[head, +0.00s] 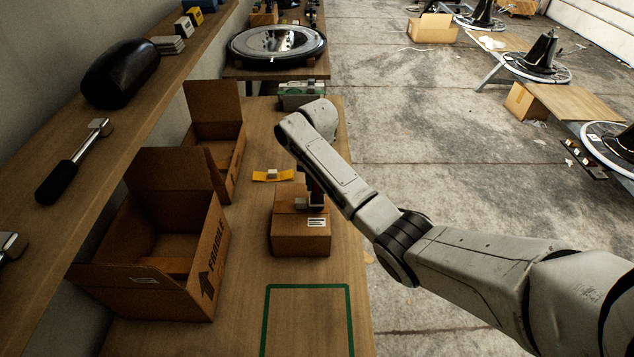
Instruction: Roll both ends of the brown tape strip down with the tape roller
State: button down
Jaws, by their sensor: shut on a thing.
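A closed brown cardboard box (298,243) stands on the wooden bench, with a small white label on its near face. My arm reaches in from the right, and my gripper (316,198) points down at the right part of the box's top. I cannot tell whether the roller touches the box. The brown tape strip cannot be told from the cardboard at this size; a small brown piece shows on the top, left of my gripper.
Two open cartons (185,298) stand left of the box, the nearer marked FRAGILE. A yellow strip with a small block (272,175) lies behind the box. A green outline (308,287) marks clear bench in front. A shelf (108,150) overhangs the left; open floor lies right.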

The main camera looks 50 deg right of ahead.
jog(key=shift+f, duration=0.45)
dwell(1.1)
jog(key=shift+s+d, duration=0.2)
jog(key=shift+s, duration=0.05)
jog(key=shift+s+d+p, duration=0.3)
jog(key=shift+s+d, duration=0.1)
jog(key=shift+s, duration=0.2)
jog(key=shift+s+d, duration=0.1)
dwell(0.3)
notch_tip(320, 180, up, 6)
jog(key=p, duration=0.2)
dwell(0.5)
